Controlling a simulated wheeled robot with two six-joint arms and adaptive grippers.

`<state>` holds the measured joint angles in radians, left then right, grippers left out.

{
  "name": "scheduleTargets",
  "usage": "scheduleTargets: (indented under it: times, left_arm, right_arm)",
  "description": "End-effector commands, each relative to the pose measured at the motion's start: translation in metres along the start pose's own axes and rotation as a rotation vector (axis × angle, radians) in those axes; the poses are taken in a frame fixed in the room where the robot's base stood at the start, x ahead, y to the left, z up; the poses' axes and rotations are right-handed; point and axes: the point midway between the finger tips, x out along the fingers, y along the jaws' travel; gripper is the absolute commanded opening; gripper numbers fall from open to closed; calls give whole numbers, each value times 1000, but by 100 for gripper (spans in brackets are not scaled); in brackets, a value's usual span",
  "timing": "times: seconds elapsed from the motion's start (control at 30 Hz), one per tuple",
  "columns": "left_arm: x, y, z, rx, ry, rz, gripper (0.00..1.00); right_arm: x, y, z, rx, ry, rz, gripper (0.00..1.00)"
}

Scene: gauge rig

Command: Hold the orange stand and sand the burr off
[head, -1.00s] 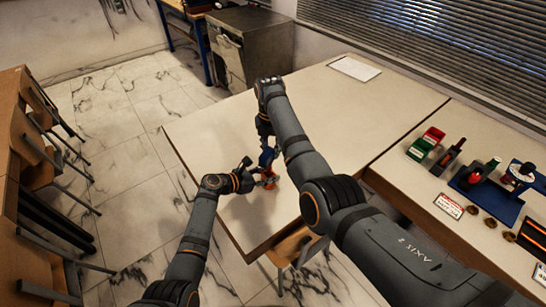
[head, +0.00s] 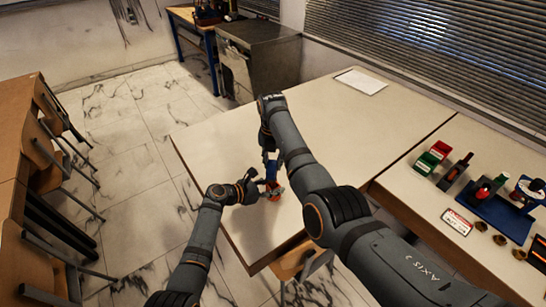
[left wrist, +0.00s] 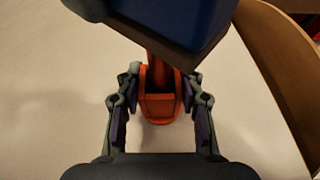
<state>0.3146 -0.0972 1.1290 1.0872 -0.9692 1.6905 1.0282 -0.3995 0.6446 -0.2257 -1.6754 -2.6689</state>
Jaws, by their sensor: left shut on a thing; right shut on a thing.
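The orange stand (head: 272,192) is upright near the left edge of the pale table (head: 335,150). My left gripper (head: 262,187) is shut on it from the left; in the left wrist view the stand (left wrist: 160,106) is between the two fingers (left wrist: 160,90). A blue block (head: 270,168) with a brownish underside is right above the stand, and my right gripper (head: 267,147) is shut on it from above. In the left wrist view the blue block (left wrist: 175,18) hides the stand's top. I cannot tell whether block and stand touch. The burr is not visible.
A white sheet (head: 360,81) lies at the table's far side. A side table at right holds red and green boxes (head: 432,157), a blue base with tools (head: 497,205) and a sign (head: 456,221). A wooden chair (head: 290,262) is at the near edge. The table's middle is clear.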

Motion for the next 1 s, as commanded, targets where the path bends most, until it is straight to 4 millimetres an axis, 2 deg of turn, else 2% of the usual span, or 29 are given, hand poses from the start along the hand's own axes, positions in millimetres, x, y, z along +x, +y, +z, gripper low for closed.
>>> scheduleTargets:
  times: [1.0]
  left_arm:
    - [0,0,-2,-1,2,-1,3]
  right_arm:
    - [8,0,0,1,-1,0,0]
